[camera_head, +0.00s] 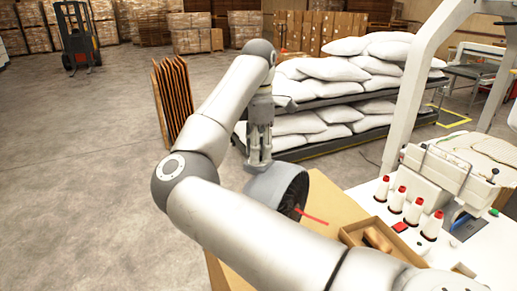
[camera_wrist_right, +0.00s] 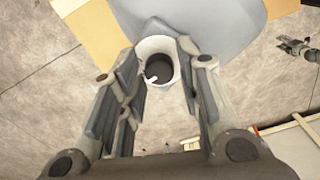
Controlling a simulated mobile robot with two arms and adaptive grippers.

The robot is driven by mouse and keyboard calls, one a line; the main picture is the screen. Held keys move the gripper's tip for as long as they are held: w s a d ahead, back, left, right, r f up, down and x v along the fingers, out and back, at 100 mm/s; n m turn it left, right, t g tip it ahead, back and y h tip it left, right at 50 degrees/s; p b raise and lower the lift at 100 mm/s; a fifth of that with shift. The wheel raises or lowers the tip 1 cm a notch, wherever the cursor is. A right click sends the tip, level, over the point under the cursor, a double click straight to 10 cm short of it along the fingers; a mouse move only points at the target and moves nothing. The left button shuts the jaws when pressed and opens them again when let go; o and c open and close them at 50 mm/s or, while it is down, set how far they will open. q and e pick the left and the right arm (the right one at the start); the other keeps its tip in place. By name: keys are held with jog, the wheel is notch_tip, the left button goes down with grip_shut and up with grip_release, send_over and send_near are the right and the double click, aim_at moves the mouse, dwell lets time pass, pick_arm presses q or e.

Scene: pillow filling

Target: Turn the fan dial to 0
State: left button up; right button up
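The grey drum-shaped fan (camera_head: 278,187) stands on a tan tabletop (camera_head: 330,200), with a red streamer at its front. My right gripper (camera_head: 260,160) points down at the top of the fan. In the right wrist view the fan's grey body (camera_wrist_right: 225,25) fills the top. Its dial (camera_wrist_right: 160,70) shows as a pale ring with a dark centre and a white pointer towards the lower left. The dial appears between the two spread fingers of my right gripper. I cannot tell whether they touch it, and its numbers are not readable. My left gripper is not clearly visible.
A cardboard tray (camera_head: 347,234) and several red-capped thread cones (camera_head: 413,211) stand to the right, beside a white sewing machine (camera_head: 440,168). White pillows lie on shelves behind. A grey mechanical part (camera_wrist_right: 298,48) shows at the right of the wrist view.

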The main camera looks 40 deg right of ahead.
jog(key=c, duration=0.4)
grip_shut()
jog(key=shift+f+n+b, duration=0.15)
jog(key=shift+n+b, duration=0.85)
jog(key=shift+b, duration=0.1)
jog(key=n+b, duration=0.2)
jog(key=shift+n, duration=0.3)
jog(key=n+b, duration=0.3)
jog(key=n, duration=0.2)
pick_arm(q)
notch_tip(320, 180, down, 10)
jog(key=b, duration=0.2)
jog(key=shift+w+r, duration=0.25)
jog(key=shift+w, duration=0.1)
pick_arm(e)
jog(key=n, duration=0.6)
jog(key=shift+n, duration=0.3)
